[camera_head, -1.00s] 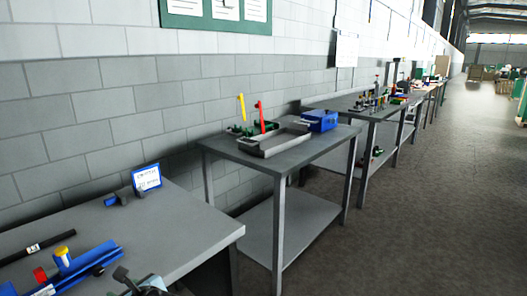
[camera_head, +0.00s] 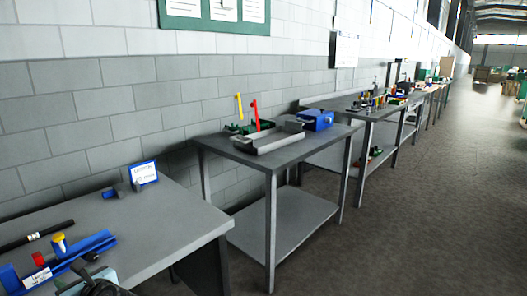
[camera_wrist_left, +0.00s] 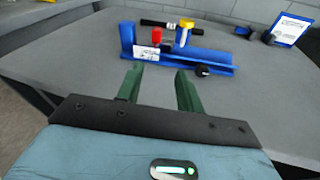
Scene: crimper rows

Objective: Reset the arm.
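My left gripper (camera_head: 84,272) shows at the bottom left of the head view, over the front part of the nearest grey table (camera_head: 165,225). In the left wrist view its two green fingers (camera_wrist_left: 159,86) stand apart with nothing between them. Beyond the fingertips lies a blue crimper fixture (camera_wrist_left: 195,58) with a red part, a yellow-topped part and a white label. The same fixture (camera_head: 96,244) shows beside the gripper in the head view. The gripper appears clear of the fixture. My right gripper is in neither view.
A black rod (camera_head: 38,236) and a blue-framed sign (camera_head: 144,173) are on the near table. A second table (camera_head: 240,153) holds a grey tray (camera_head: 268,142), a blue box (camera_head: 317,121) and upright red and yellow parts. A block wall runs behind; the floor (camera_head: 410,230) at right is open.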

